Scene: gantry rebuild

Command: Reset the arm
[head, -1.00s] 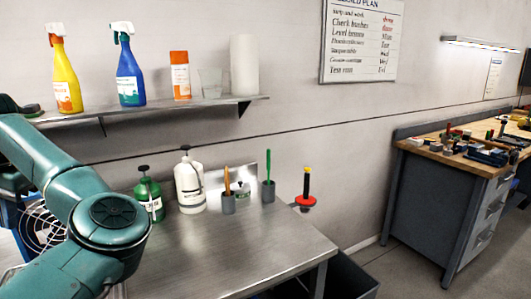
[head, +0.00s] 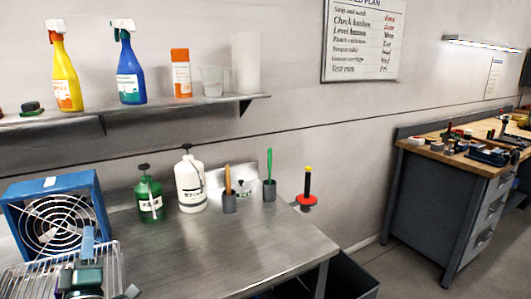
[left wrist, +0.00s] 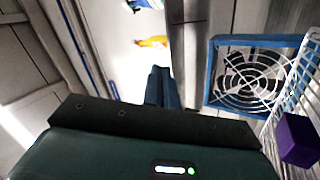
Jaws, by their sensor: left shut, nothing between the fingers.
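My left gripper (head: 88,236) is at the lower left of the head view, over or beside a wire rack (head: 28,280); I cannot tell its exact height. Its blue fingers are together, with nothing between them. In the left wrist view the shut fingers (left wrist: 163,88) point away from the camera, with the blue fan box (left wrist: 252,75) to their right. Most of my left arm is out of the head view. My right gripper is not in view.
The blue fan box (head: 55,215) stands behind the rack. A purple block (left wrist: 298,140) is by the rack wires. A green pump bottle (head: 149,195), a white pump bottle (head: 190,183) and brush cups stand along the wall. The metal table (head: 235,245) is clear in front. A shelf (head: 150,108) holds spray bottles.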

